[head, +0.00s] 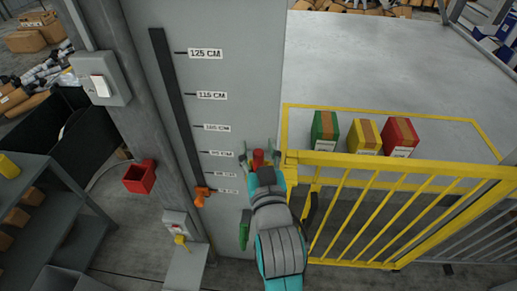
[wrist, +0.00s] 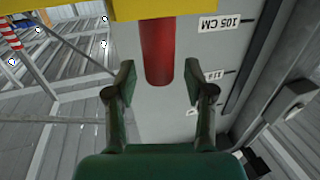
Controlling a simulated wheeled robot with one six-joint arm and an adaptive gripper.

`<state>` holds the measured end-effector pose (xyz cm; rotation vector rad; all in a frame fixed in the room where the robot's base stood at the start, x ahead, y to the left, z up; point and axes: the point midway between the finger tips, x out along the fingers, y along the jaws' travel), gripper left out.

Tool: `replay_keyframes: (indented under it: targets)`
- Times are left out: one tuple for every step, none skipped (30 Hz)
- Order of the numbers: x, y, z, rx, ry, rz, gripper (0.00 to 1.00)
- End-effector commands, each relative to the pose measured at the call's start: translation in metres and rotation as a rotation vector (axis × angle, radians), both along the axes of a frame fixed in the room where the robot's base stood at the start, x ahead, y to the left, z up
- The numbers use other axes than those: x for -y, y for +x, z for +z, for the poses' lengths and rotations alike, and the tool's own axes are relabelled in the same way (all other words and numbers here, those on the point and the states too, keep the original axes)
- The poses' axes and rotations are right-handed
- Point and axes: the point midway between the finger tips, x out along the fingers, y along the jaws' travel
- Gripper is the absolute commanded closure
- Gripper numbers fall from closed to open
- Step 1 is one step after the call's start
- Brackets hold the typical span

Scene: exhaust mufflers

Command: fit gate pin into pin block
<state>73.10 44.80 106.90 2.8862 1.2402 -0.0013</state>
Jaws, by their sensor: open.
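The red gate pin (wrist: 158,50) is a round bar with a rounded lower end in the wrist view. Its upper end is hidden at the edge of a yellow block (wrist: 185,9); I cannot tell whether it sits inside it or in front. My gripper (wrist: 158,82) is open, its two fingers on either side of the pin's rounded end, with gaps on both sides. In the head view the red pin (head: 259,156) shows between my open fingers (head: 260,149), beside the yellow gate post (head: 291,160). I cannot tell which yellow part is the pin block.
A yellow barred gate (head: 385,208) stands to the right, with green, yellow and red boxes (head: 364,136) behind it. A grey panel (head: 232,80) with a height scale is behind my gripper. An orange handle (head: 206,196) and red bin (head: 140,177) are left.

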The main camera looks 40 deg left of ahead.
Motion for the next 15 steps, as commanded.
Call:
replay_keyframes:
  targets:
    - [0.001, -0.001, 0.0, 0.0, 0.0, 0.0, 0.46]
    - [0.002, -0.002, 0.0, 0.0, 0.0, 0.0, 0.46]
    - [0.004, -0.004, 0.0, 0.0, 0.0, 0.0, 0.46]
    - [0.006, -0.006, 0.0, 0.0, 0.0, 0.0, 0.46]
    - [0.008, -0.008, 0.0, 0.0, 0.0, 0.0, 0.46]
    - [0.012, -0.012, -0.001, -0.001, -0.001, 0.0, 0.46]
    - [0.016, -0.015, -0.001, -0.001, -0.001, 0.0, 0.46]
    - [0.02, -0.019, -0.001, -0.001, -0.001, 0.0, 0.46]
    - [0.026, -0.024, -0.001, -0.001, -0.001, 0.0, 0.46]
    - [0.03, -0.028, -0.001, -0.001, -0.001, 0.0, 0.46]
    - [0.035, -0.033, -0.001, -0.001, -0.001, 0.0, 0.46]
    - [0.041, -0.038, -0.001, -0.001, -0.001, 0.0, 0.46]
    - [0.045, -0.043, 0.0, 0.0, 0.0, 0.0, 0.46]
    - [0.049, -0.047, -0.001, -0.001, -0.001, 0.0, 0.46]
    - [0.055, -0.052, -0.001, 0.0, 0.0, 0.0, 0.46]
